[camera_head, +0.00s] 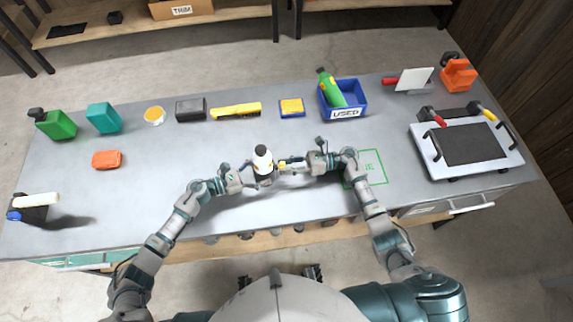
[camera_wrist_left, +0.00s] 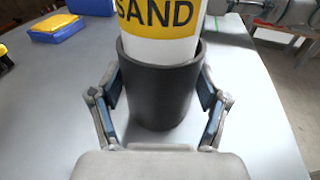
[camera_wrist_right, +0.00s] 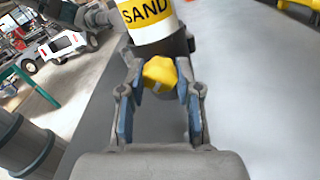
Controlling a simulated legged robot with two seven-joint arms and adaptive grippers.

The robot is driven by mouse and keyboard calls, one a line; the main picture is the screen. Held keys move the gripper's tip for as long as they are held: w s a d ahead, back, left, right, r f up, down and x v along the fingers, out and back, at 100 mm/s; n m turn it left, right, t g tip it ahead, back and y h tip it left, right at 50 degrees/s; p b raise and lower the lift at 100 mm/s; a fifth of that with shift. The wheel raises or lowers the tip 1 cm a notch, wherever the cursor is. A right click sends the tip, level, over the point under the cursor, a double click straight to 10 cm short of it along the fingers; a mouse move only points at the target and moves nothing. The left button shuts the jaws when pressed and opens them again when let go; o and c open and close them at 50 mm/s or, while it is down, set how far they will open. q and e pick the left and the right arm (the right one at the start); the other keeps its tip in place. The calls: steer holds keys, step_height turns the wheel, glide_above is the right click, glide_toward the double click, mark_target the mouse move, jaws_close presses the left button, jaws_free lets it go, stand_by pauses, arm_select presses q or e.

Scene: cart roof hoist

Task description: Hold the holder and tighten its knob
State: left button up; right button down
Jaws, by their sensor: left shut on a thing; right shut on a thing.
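The holder (camera_wrist_left: 158,92) is a dark grey cup with a white bottle in it; the bottle's yellow label reads SAND (camera_wrist_left: 155,14). In the head view the bottle (camera_head: 262,160) stands upright in the holder near the table's middle. My left gripper (camera_wrist_left: 160,105) is shut around the holder's body from the left, one finger on each side. The knob (camera_wrist_right: 159,74) is yellow and sticks out of the holder's side. My right gripper (camera_wrist_right: 160,88) is shut on the knob from the right. The holder's underside is hidden.
A green outlined square (camera_head: 366,168) lies under my right forearm's end. A blue USED bin (camera_head: 347,112) with a green bottle, a blue-yellow box (camera_head: 291,107) and a yellow brush (camera_head: 236,110) stand behind. A white tray (camera_head: 490,160) is at right. The table's front left is mostly clear.

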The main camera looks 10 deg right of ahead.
arm_select(q)
steer(key=shift+s, duration=0.15)
arm_select(e)
steer(key=m, duration=0.6)
steer(key=shift+w+d, duration=0.1)
steer(key=shift+w, duration=0.1)
arm_select(q)
steer(key=shift+d, duration=0.15)
arm_select(e)
steer(key=m, duration=0.6)
steer(key=shift+f+m, duration=0.2)
steer(key=shift+m, duration=0.2)
arm_select(q)
steer(key=shift+s, duration=0.1)
arm_select(e)
steer(key=c, duration=0.8)
jaws_free()
steer(key=shift+o, duration=0.2)
